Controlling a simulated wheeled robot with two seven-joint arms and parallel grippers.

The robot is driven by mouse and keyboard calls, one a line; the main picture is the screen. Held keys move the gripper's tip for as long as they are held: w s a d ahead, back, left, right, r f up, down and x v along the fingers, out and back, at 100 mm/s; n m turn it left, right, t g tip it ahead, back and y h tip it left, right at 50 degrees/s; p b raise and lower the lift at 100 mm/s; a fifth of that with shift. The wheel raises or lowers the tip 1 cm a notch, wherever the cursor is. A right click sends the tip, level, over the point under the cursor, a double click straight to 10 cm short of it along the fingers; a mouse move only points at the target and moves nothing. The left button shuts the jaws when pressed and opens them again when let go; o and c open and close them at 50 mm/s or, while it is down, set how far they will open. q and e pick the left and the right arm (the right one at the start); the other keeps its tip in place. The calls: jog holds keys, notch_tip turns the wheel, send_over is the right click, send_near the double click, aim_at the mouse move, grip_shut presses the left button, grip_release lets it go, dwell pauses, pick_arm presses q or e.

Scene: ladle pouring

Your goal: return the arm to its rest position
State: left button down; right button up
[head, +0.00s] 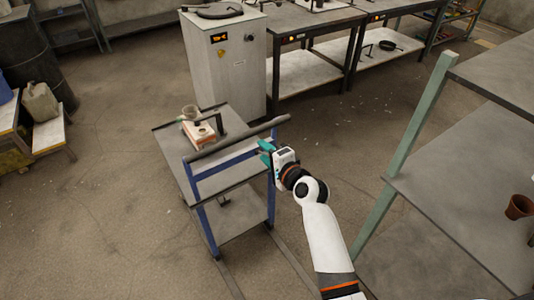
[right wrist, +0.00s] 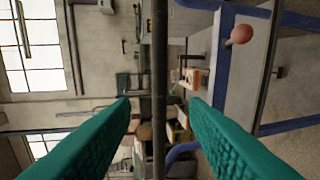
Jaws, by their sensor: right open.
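My right arm (head: 325,240) reaches up from the bottom of the head view toward a blue-framed cart. My right gripper (head: 265,149), with teal fingers, is close to the cart's dark handle bar (head: 240,136). In the right wrist view the teal fingers (right wrist: 160,105) are spread apart with nothing gripped. The bar (right wrist: 158,50) runs upright through the gap between them in the picture. I cannot tell whether it lies between the fingertips or beyond them. My left gripper is not in view.
The cart (head: 180,165) carries an orange-and-white box (head: 199,134) and a small cup (head: 190,112). A grey cabinet (head: 225,65) stands behind it. At the right is a shelf rack with a green post (head: 405,150) and a brown pot (head: 519,207). Floor left of the cart is clear.

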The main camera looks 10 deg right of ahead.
jog(key=shift+s, duration=0.15)
dwell(0.3)
jog(key=s+d+f+n+g+h, duration=0.1)
jog(key=s+f+n+g, duration=0.1)
jog(key=s+f, duration=0.65)
jog(key=s+f+n+g+h, duration=0.1)
jog(key=s+f+n+g, duration=0.2)
jog(key=f, duration=1)
jog(key=s+d+f+n+g+h, duration=0.15)
jog(key=s+f, duration=0.35)
jog(key=f, duration=0.6)
jog(key=s+d+f+n+g, duration=0.2)
jog(key=s+f, duration=0.4)
jog(key=s, duration=0.6)
jog(key=s+d+f+n+g+h, duration=0.1)
jog(key=s+d+f+n+g, duration=0.2)
jog(key=s, duration=0.9)
jog(key=s+d+f+n+g+h, duration=0.1)
jog(key=s+d+f+n+g, duration=0.1)
jog(key=s+f+n, duration=0.3)
jog(key=s+d+f, duration=0.1)
jog(key=s+f, duration=0.2)
jog(key=s, duration=0.4)
jog(key=shift+s+f, duration=0.2)
jog(key=shift+f, duration=0.15)
